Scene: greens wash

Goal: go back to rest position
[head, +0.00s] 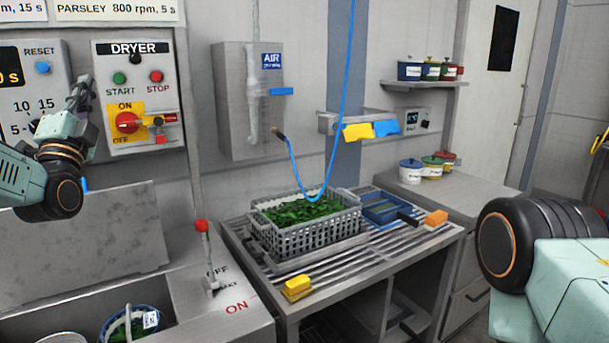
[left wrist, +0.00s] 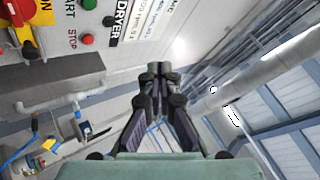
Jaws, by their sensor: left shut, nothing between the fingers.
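My left gripper (head: 82,88) is raised in front of the wall panels at the left of the head view, just left of the dryer panel (head: 138,95). In the left wrist view its fingers (left wrist: 156,70) are together at the tips with nothing between them. The dryer panel also shows in the left wrist view (left wrist: 75,62), left of the fingers. The fingers touch nothing that I can see. My right arm comes in at the right of the head view, and I cannot make out its gripper.
A grey crate of greens (head: 305,240) stands on the slatted table (head: 400,262), with a blue hose hanging over it. A red-knobbed lever (head: 202,226) rises at lower left. A yellow block (head: 297,287) lies at the table's front. A shelf (head: 425,85) holds several small pots.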

